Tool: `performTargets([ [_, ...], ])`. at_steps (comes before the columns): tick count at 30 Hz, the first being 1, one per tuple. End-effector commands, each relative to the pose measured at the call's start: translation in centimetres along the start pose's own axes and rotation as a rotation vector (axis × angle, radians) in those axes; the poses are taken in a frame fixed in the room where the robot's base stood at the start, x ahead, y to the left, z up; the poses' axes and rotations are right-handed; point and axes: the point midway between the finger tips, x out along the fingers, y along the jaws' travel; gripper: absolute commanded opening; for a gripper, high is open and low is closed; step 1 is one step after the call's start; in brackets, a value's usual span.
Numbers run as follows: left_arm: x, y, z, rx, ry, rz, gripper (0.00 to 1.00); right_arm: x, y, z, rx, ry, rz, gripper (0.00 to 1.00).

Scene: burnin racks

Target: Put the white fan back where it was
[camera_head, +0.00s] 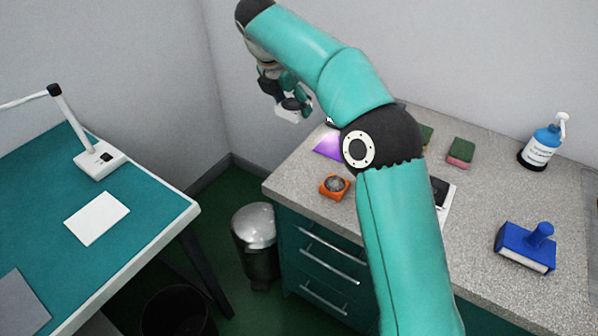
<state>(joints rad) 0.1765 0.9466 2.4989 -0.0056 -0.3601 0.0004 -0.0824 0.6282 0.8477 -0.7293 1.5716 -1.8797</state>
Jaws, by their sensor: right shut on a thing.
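My right gripper (297,103) is at the upper middle, above the left back part of the grey counter (480,190). It is shut on a small white thing (287,114), which looks like the white fan. The gripper hides part of it, and it appears held clear of the counter. A small orange square thing with a round dark middle (334,186) sits near the counter's left front edge. My left gripper is not in view.
A purple glowing patch (328,147) lies behind the orange thing. A red and green sponge (461,152), a blue bottle (541,146) and a blue-handled tool (526,247) stand to the right. A bin (256,245) stands beside the drawers. A teal table (128,222) is at left.

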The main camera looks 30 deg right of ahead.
Motion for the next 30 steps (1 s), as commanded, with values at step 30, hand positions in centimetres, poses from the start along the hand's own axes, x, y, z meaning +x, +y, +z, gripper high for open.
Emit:
performTargets([
  [30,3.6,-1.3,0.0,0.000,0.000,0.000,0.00,14.7,-0.1,-5.6,-0.059,0.003,0.021,0.21],
])
